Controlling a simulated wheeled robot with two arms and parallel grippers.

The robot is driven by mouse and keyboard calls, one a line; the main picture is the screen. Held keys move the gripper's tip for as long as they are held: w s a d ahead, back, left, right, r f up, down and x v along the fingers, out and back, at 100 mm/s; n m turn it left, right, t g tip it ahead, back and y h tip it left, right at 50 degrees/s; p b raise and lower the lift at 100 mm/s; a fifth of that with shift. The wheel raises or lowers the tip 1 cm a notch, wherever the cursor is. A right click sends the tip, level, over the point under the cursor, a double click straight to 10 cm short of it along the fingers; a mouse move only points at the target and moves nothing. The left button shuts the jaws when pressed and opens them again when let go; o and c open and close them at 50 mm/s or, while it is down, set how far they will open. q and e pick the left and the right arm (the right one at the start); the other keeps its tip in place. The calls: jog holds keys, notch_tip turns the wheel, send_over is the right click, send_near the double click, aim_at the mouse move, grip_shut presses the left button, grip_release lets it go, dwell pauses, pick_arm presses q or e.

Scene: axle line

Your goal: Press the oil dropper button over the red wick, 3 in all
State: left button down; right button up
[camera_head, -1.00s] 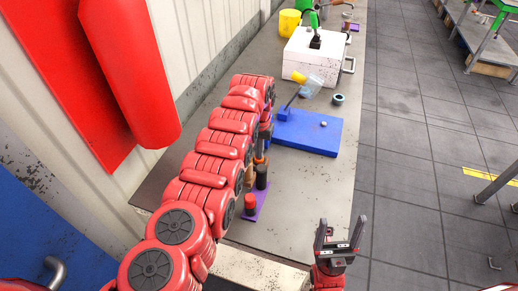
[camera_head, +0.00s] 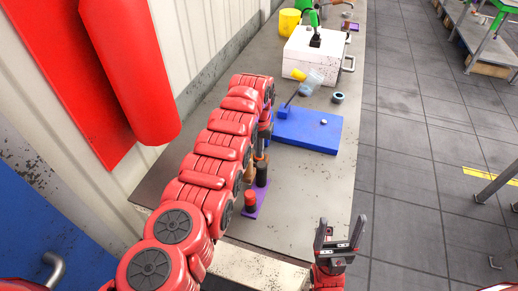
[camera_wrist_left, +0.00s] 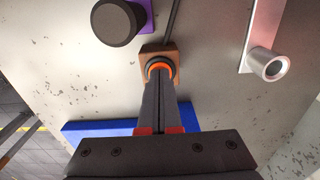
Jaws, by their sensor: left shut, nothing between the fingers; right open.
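My left gripper (camera_wrist_left: 160,78) is shut and empty. In the left wrist view its fingertips are over an orange ring (camera_wrist_left: 158,66) on a brown block (camera_wrist_left: 170,52), hiding the ring's middle. I cannot tell whether they touch it. In the head view this gripper (camera_head: 261,152) is mostly hidden behind my left arm. A purple plate (camera_head: 262,203) beside it holds a red-topped post (camera_head: 250,198) and a black-topped post (camera_head: 262,174). No dropper or red wick can be made out for certain. My right gripper (camera_head: 338,238) is open and empty at the table's near right edge.
A white box (camera_head: 312,56) and yellow mug (camera_head: 289,21) stand farther back. A silver cylinder (camera_wrist_left: 270,64) is at right in the wrist view. The table's right side is fairly clear.

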pick_arm(q)
notch_tip(320, 180, up, 4)
jog(key=p, duration=0.5)
jog(key=shift+w, duration=0.15)
notch_tip(320, 180, up, 13)
jog(key=p, duration=0.4)
jog(key=shift+s+r, duration=0.2)
jog(key=shift+s, duration=0.05)
jog(key=shift+w+f, duration=0.1)
jog(key=shift+a, duration=0.1)
dwell(1.4)
